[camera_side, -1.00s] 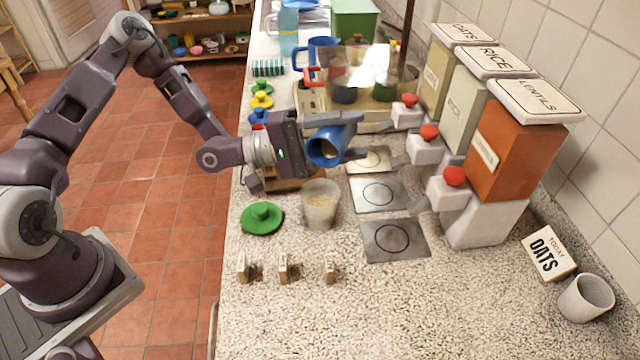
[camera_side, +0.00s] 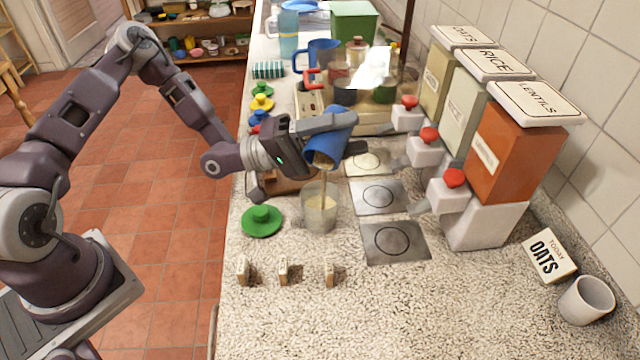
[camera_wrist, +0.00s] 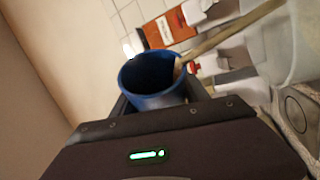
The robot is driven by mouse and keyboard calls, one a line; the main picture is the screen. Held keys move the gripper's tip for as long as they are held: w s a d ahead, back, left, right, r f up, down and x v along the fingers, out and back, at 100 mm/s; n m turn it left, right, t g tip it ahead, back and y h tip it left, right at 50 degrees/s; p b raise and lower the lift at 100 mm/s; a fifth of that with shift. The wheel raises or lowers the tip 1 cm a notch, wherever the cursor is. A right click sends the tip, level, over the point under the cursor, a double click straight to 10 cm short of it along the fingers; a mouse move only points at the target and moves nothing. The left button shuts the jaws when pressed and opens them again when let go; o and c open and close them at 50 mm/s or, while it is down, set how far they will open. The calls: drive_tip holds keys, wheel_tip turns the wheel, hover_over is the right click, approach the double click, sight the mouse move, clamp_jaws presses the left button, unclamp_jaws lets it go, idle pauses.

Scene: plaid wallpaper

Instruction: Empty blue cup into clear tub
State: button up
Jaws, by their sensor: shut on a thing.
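My gripper (camera_side: 330,139) is shut on the blue cup (camera_side: 326,142) and holds it above the counter. The cup is tilted mouth-down, and a thin tan stream falls from its lip. The clear tub (camera_side: 319,214) stands upright below the cup, with pale tan contents in it; the stream enters it. In the wrist view the blue cup (camera_wrist: 152,98) sits between my fingers, its inside dark, with the tan stream (camera_wrist: 235,30) leaving its rim. How much is left in the cup is hidden.
A green lid (camera_side: 262,221) lies left of the tub. Several small tan blocks (camera_side: 284,270) stand in front. Metal plates (camera_side: 394,242) and dispensers with red knobs (camera_side: 452,190) are to the right. An OATS card (camera_side: 547,255) and white cup (camera_side: 586,299) stand at the front right.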

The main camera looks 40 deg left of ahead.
drive_tip(key=shift+s+d+r+m+g+h+b, duration=0.1)
drive_tip(key=shift+s+r+m+g+h+b, duration=0.2)
drive_tip(key=shift+m, duration=0.6)
drive_tip(key=shift+s+d+r+m+g+h+b, duration=0.1)
drive_tip(key=shift+s+m+g+h+b, duration=0.2)
drive_tip(key=shift+m, duration=0.6)
idle(0.4)
